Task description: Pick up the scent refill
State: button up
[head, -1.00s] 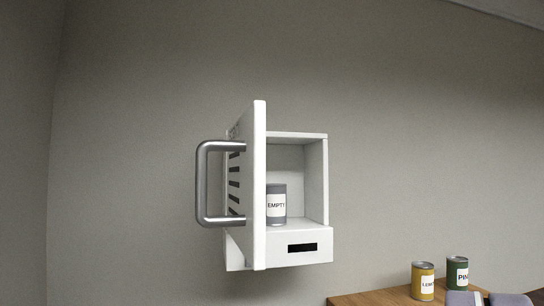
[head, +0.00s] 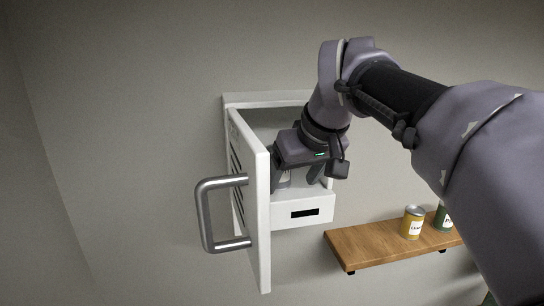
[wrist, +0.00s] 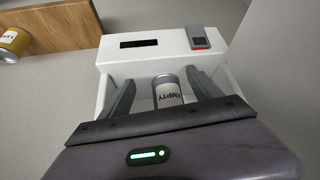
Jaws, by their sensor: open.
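A grey can labelled EMPTY (wrist: 167,92) stands inside the white wall cabinet (head: 312,208). In the wrist view it lies between the two fingers of my gripper (wrist: 160,79). The fingers are open, one on each side of the can, with visible gaps. In the head view my gripper (head: 302,174) reaches into the cabinet and mostly hides the can. A yellow can with a label starting LEM (head: 413,222) and a green can labelled PIN (head: 443,217) stand on the wooden shelf (head: 375,245). The yellow can also shows in the wrist view (wrist: 14,42).
The cabinet door (head: 258,200) stands open on the left, its metal handle (head: 205,215) sticking out. The cabinet's side walls are close to my fingers. A grey device with a red strip (wrist: 199,38) shows at the cabinet front in the wrist view.

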aim_at(280, 188)
jog(key=w, duration=0.1)
jog(key=w+a+p, duration=0.2)
jog(key=shift+w+a+r, duration=0.25)
jog(key=shift+w+r, duration=0.05)
jog(key=shift+w, duration=0.1)
jog(key=shift+w+f, duration=0.85)
jog(key=shift+w, duration=0.25)
jog(key=shift+s+a+r, duration=0.1)
jog(key=shift+s, duration=0.55)
jog(key=c, duration=0.3)
jog(key=shift+w, duration=0.25)
jog(key=c, duration=1.2)
jog(key=shift+o, duration=0.2)
